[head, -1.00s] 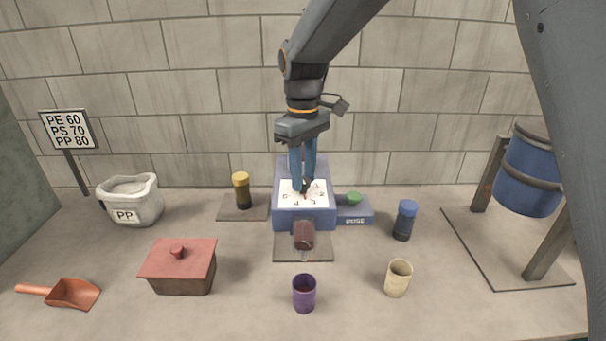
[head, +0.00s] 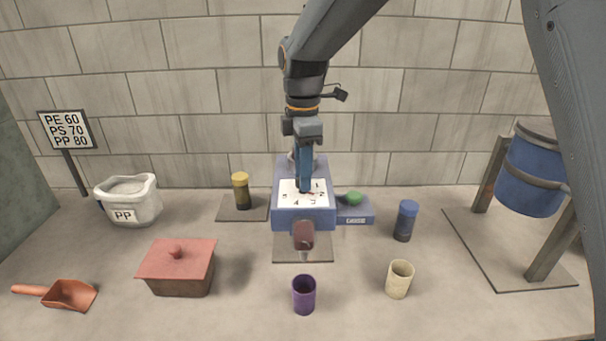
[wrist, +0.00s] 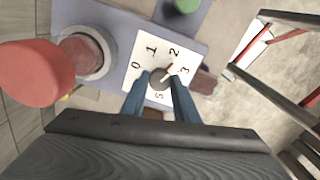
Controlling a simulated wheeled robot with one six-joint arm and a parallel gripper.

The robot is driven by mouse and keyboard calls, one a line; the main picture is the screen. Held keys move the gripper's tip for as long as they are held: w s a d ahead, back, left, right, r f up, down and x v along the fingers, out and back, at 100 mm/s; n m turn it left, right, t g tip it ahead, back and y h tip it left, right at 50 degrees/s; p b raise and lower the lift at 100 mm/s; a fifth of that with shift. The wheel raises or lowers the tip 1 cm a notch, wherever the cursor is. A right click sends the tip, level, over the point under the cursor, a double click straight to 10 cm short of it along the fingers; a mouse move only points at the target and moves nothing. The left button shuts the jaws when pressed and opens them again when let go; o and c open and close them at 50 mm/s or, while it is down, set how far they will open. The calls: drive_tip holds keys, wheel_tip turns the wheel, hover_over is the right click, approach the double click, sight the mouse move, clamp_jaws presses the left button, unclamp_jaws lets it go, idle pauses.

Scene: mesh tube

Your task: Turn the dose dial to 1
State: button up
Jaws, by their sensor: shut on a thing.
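The dose dial is a small dark knob (wrist: 159,79) on a white numbered plate (wrist: 139,88). The plate tops a blue-grey machine (head: 281,214) in the middle of the table. My gripper (head: 304,190) points down from above, its two blue fingers shut on the knob from both sides. In the wrist view, the fingertips (wrist: 159,82) touch the knob. A thin light-and-red pointer sticks out from the knob toward the gap between 2 and 3. The 0, 1, 2, 3 and 5 show there; the fingers hide part of the plate.
A green button (head: 354,198) sits on the machine's right side, and a dark red spout (head: 303,235) at its front. A purple cup (head: 304,294), a beige cup (head: 399,279) and a lidded brown box (head: 178,272) stand nearer. A red rounded part (wrist: 37,73) is close in the wrist view.

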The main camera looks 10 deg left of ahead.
drive_tip(key=n, duration=0.6)
drive_tip(key=shift+a+r+n+b, duration=0.1)
drive_tip(key=shift+n+b, duration=0.2)
drive_tip(key=shift+b, duration=0.1)
drive_tip(key=n+b, duration=0.1)
drive_tip(key=n, duration=0.5)
drive_tip(key=shift+n, duration=0.3)
drive_tip(key=o, duration=1.1)
drive_tip(key=shift+c, duration=0.2)
drive_tip(key=shift+r+b, duration=1.15)
drive_tip(key=shift+r, duration=2.7)
